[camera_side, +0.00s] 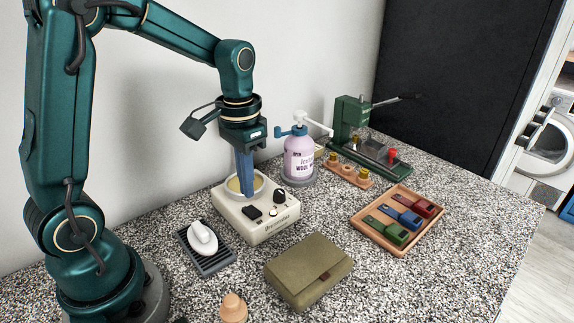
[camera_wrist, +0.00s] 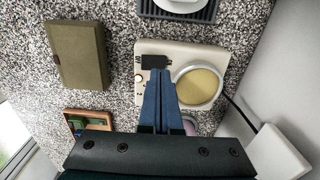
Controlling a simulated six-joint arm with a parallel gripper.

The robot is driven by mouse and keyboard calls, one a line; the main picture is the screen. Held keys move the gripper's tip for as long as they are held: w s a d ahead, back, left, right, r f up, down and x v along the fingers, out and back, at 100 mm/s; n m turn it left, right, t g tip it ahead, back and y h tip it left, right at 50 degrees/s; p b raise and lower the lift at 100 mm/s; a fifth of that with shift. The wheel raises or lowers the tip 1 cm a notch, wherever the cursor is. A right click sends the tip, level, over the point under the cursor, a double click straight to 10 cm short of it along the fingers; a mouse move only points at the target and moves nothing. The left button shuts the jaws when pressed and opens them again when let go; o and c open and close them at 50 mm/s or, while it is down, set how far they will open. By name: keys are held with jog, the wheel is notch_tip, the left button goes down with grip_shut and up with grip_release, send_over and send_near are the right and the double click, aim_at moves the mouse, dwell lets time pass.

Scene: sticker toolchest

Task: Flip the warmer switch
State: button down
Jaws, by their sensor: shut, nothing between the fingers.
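The warmer (camera_side: 256,215) is a cream box with a round yellowish plate, a black rocker switch, a black knob and a small light on its top. The switch (camera_side: 252,212) lies at the front left of the warmer's top; it also shows in the wrist view (camera_wrist: 155,61). My gripper (camera_side: 247,194) points down over the warmer, its blue fingers shut and empty. In the wrist view the fingertips (camera_wrist: 160,72) appear right by the switch's edge, beside the round plate (camera_wrist: 199,86). I cannot tell whether they touch the switch.
A white object on a dark ribbed tray (camera_side: 219,261) stands left of the warmer. An olive case (camera_side: 308,270) lies in front. A lilac spray bottle (camera_side: 299,158) stands close behind on the right. A wooden tray (camera_side: 364,231) holds coloured blocks. A green press (camera_side: 350,118) stands farther back.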

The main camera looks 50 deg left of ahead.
aim_at(250, 209)
jog(key=shift+r, duration=1.9)
jog(key=s+d+r+t, duration=0.2)
jog(key=s+d+t, duration=0.3)
jog(key=s, duration=0.5)
jog(key=shift+d+r+t, duration=0.3)
jog(key=shift+d, duration=0.2)
